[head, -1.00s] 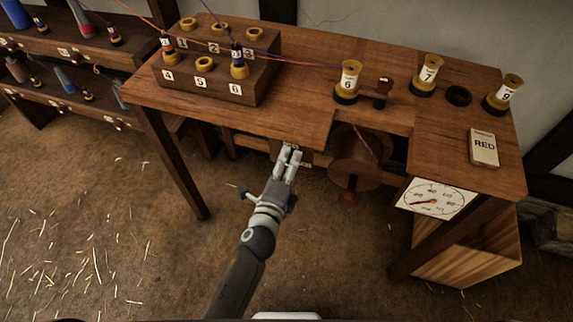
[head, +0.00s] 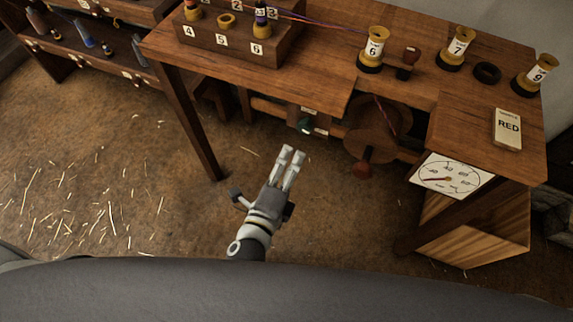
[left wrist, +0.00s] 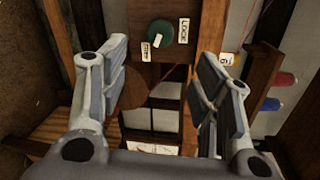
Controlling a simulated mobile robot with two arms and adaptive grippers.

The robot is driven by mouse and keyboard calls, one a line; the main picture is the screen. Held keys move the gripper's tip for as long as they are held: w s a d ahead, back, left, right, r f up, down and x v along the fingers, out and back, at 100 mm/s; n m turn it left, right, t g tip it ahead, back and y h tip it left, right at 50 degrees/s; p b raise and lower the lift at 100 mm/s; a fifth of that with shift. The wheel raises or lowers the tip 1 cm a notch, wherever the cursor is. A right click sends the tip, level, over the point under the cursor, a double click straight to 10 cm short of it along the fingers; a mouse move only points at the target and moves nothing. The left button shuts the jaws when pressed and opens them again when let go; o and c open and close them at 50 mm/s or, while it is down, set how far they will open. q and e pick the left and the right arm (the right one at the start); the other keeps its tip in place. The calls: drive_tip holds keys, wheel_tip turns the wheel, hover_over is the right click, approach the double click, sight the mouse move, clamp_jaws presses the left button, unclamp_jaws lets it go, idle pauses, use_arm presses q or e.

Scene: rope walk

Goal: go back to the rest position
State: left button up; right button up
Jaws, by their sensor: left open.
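My left gripper (head: 291,157) is in the middle of the head view, in front of the workbench (head: 330,60) and below its top edge. Its fingers point toward the bench, and nothing is between them. In the left wrist view the two fingers stand wide apart at left and right, with a green knob (left wrist: 160,32) on a wooden block beyond them. The same knob shows in the head view (head: 305,126), a little past the fingertips and apart from them. My right gripper is not in view.
A wooden reel (head: 371,130) with a red-brown handle hangs under the bench, right of the gripper. Numbered spools (head: 373,48) stand on top. The straw-strewn floor at left is open.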

use_arm(q)
drive_tip(key=shift+s, duration=0.2)
idle(0.5)
drive_tip(key=s+a+f+n+g+y+p, duration=0.1)
drive_tip(key=s+a+f+n+g, duration=0.15)
drive_tip(key=f, duration=0.65)
drive_tip(key=s+a+f+n+g, duration=0.15)
drive_tip(key=s+f+n, duration=0.25)
drive_tip(key=f, duration=0.5)
drive_tip(key=s+a+f+n+g+y+p, duration=0.1)
drive_tip(key=s+f+n+g, duration=0.2)
drive_tip(key=f, duration=0.6)
drive_tip(key=s+a+f+n+g, duration=0.2)
drive_tip(key=s+a+f+n, duration=0.1)
drive_tip(key=s+a+f, duration=0.2)
drive_tip(key=s+a+f+n+g+y+p, duration=0.1)
drive_tip(key=s+a+f+n+g, duration=0.2)
drive_tip(key=s, duration=0.7)
drive_tip(key=s+a+f+n+g+y+p, duration=0.1)
drive_tip(key=s+a+f+n+g, duration=0.2)
drive_tip(key=s+a+f+n, duration=0.2)
drive_tip(key=s+a+f, duration=0.2)
drive_tip(key=s, duration=0.1)
drive_tip(key=shift+a+f, duration=0.2)
drive_tip(key=shift+f, duration=0.2)
drive_tip(key=shift+n, duration=0.25)
